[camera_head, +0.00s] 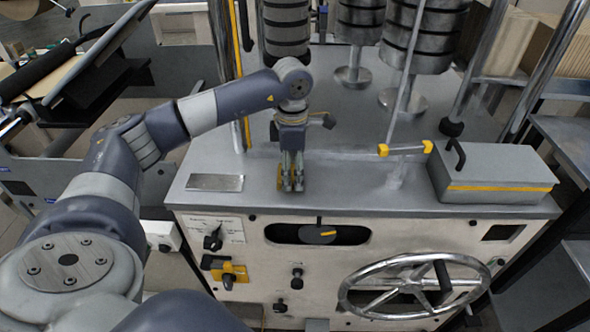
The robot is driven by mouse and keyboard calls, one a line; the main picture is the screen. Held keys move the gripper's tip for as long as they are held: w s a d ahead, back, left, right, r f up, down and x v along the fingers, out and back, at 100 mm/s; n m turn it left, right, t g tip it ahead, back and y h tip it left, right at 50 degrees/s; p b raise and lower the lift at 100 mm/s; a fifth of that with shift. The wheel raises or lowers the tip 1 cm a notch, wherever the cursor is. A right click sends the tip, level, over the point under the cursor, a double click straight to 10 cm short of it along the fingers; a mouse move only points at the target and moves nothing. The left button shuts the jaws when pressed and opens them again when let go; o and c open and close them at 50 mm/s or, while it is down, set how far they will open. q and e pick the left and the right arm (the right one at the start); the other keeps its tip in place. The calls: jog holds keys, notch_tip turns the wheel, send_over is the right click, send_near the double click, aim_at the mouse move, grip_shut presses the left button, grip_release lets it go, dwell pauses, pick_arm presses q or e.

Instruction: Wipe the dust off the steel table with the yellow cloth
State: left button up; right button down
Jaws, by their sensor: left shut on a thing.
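The steel table (345,190) is the grey flat top of the machine in the middle of the view. My left gripper (291,187) points straight down at its front left part, with the fingertips at or just above the surface. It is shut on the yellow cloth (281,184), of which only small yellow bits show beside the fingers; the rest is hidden. Pale streaks show on the top right of the gripper, but I cannot tell dust from reflections. My right gripper is not in view.
A flat metal plate (215,182) lies left of the gripper. A grey lidded box (492,172) with a yellow stripe stands at the right end. A yellow-ended bar (405,149) is near it. Stacked dark discs (287,28) stand behind. A handwheel (414,286) is on the front panel.

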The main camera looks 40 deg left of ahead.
pick_arm(q)
jog(key=shift+s+a, duration=0.2)
jog(key=shift+a, duration=0.15)
notch_tip(320, 180, up, 5)
jog(key=p, duration=0.3)
jog(key=shift+w+d+r, duration=0.1)
jog(key=shift+d, duration=0.05)
jog(key=shift+a+r+p, duration=0.2)
jog(key=shift+r+p, duration=0.55)
jog(key=shift+r, duration=0.35)
jog(key=shift+d+r, duration=0.15)
jog(key=shift+r, duration=0.3)
jog(key=shift+f, duration=0.1)
